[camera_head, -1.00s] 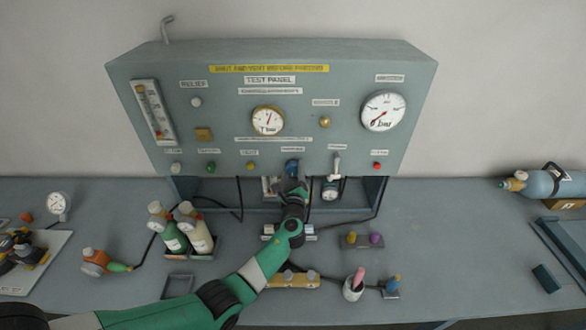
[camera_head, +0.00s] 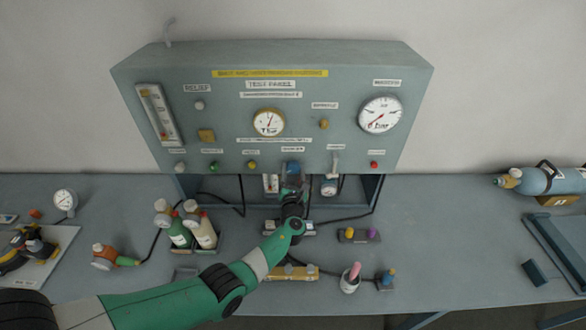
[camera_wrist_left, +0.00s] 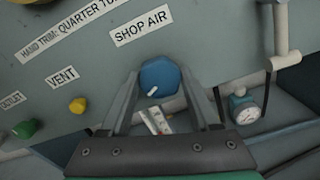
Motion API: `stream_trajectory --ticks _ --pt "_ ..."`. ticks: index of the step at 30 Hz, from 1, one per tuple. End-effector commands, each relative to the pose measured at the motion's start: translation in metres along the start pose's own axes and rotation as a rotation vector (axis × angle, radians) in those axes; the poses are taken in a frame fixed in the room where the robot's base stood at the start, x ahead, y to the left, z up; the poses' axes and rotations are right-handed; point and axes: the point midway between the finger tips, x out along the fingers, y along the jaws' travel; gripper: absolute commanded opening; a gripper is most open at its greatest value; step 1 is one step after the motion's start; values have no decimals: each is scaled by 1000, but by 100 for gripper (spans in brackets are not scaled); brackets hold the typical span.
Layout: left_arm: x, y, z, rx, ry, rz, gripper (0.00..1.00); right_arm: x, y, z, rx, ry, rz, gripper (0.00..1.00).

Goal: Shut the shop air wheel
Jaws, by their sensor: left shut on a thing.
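The shop air wheel is a blue knob (camera_wrist_left: 160,77) under the "SHOP AIR" label (camera_wrist_left: 141,26) on the test panel (camera_head: 222,125). In the left wrist view it sits between the two fingers of my left gripper (camera_wrist_left: 163,88), which is shut on it. A white mark shows on the knob's face. In the head view the blue wheel (camera_head: 292,169) shows at the panel's lower edge, partly hidden by my left gripper (camera_head: 292,180). My right gripper is not in view.
The yellow vent knob (camera_wrist_left: 77,105) is left of the wheel, and a white lever handle (camera_head: 335,160) is right of it. A small gauge (camera_wrist_left: 245,110) hangs below the panel. Bottles (camera_head: 203,232) stand on the bench left of my arm.

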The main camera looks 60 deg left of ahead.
Motion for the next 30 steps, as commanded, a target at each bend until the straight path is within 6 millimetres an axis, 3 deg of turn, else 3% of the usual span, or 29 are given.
stream_trajectory --ticks 30 --pt "0 0 2 965 -1 1 7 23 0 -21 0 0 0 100"
